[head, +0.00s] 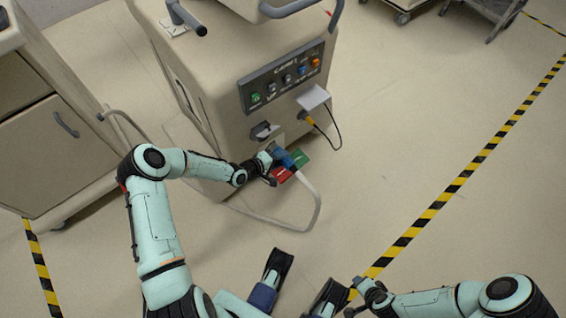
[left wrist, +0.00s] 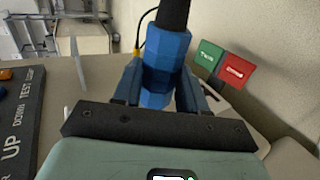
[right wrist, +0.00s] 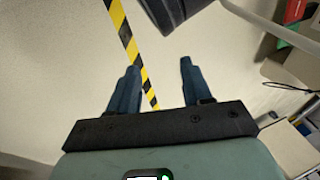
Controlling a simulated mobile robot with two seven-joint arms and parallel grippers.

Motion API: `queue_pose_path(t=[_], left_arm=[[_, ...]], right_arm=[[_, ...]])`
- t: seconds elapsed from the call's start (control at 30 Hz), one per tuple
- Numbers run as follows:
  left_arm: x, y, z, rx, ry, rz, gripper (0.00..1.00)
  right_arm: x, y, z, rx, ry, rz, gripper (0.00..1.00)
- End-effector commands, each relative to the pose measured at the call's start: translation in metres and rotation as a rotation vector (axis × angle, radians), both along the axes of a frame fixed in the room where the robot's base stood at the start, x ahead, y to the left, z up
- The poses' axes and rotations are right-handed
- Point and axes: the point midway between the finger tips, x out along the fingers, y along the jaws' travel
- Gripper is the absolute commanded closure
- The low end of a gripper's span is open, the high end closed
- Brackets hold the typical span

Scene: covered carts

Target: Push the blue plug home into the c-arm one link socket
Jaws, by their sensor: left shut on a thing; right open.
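My left gripper (head: 270,163) is shut on the blue plug (head: 284,159), low against the front of the beige cart. In the left wrist view the blue plug (left wrist: 165,62) sits between the two fingers, with a thick black part at its far end. The c-arm one link socket cannot be made out, and how far the plug sits in anything is hidden. My right gripper (right wrist: 158,85) is open and empty above the floor, in the right wrist view.
A green tag (head: 299,157) and a red tag (head: 281,175) sit beside the plug. Above are a dark fitting (head: 264,130), a yellow connector (head: 310,121) with a black cable, and a button panel (head: 286,77). A cabinet (head: 45,130) stands left. Floor to the right is clear.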

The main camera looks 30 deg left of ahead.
Motion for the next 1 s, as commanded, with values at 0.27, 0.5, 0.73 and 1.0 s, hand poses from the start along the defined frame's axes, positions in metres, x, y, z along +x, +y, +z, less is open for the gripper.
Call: queue_pose_path(t=[0.27, 0.5, 0.73, 1.0], left_arm=[[0.007, 0.016, -0.001, -0.001, -0.003, 0.0, 0.97], [0.012, 0.026, 0.0, -0.001, -0.002, 0.0, 0.97], [0.014, 0.032, 0.0, 0.001, -0.001, 0.0, 0.97], [0.014, 0.033, 0.001, 0.002, -0.002, 0.0, 0.97]], right_arm=[[-0.007, -0.006, -0.02, -0.006, 0.03, -0.009, 0.51], [-0.023, -0.009, -0.035, -0.005, 0.084, -0.013, 0.51], [-0.031, -0.01, -0.041, -0.004, 0.112, -0.014, 0.51], [-0.033, -0.01, -0.042, -0.004, 0.117, -0.015, 0.51]])
